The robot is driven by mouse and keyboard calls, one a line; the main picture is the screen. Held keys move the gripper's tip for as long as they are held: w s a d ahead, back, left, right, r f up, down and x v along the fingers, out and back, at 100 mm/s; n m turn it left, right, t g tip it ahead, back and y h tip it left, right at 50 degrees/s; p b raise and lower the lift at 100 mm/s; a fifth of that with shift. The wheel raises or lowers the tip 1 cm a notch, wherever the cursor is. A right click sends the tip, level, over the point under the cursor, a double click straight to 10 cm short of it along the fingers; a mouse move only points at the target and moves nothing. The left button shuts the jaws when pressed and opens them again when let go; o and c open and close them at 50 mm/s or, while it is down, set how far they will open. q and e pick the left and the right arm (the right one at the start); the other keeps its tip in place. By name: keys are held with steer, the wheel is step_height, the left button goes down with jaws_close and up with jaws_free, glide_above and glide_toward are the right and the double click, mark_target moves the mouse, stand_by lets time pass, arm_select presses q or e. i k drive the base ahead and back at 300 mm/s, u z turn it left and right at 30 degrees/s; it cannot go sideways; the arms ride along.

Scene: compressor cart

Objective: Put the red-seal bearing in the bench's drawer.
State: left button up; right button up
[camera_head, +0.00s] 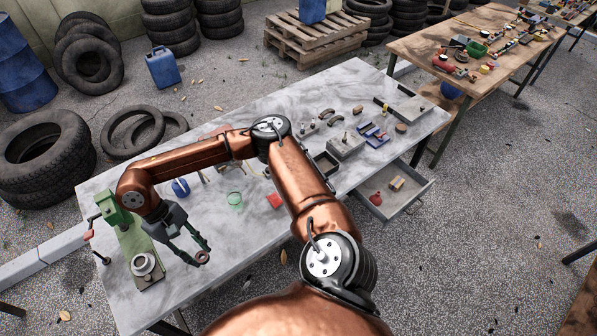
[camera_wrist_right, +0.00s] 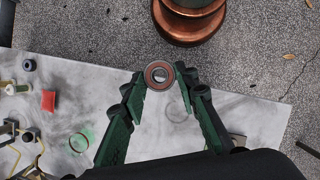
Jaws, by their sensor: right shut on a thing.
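The red-seal bearing (camera_head: 203,257) is a small ring held at the fingertips of my right gripper (camera_head: 199,256), above the left front part of the bench. In the right wrist view the bearing (camera_wrist_right: 159,76) shows its reddish face between the two fingertips of the right gripper (camera_wrist_right: 160,80). The bench (camera_head: 110,190) has a pale marbled top. Its drawer (camera_head: 409,202) is pulled open at the right front, with a red item and a yellowish block inside. My right arm crosses in front of part of the bench. My left gripper is not in view.
A green vise-like tool (camera_head: 137,245) with a metal round part stands at the bench's left end, close to the gripper. A green ring (camera_head: 235,198), a red block (camera_head: 275,200) and a blue item (camera_head: 180,187) lie mid-bench. Trays and small parts fill the right end.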

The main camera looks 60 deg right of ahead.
mark_target(397, 200)
steer(key=z, duration=0.45)
steer(key=k, duration=1.05)
steer(key=z, duration=1.1)
steer(key=i, duration=1.15)
steer(key=z, duration=0.6)
steer(key=i, duration=0.8)
steer(key=z, duration=0.05)
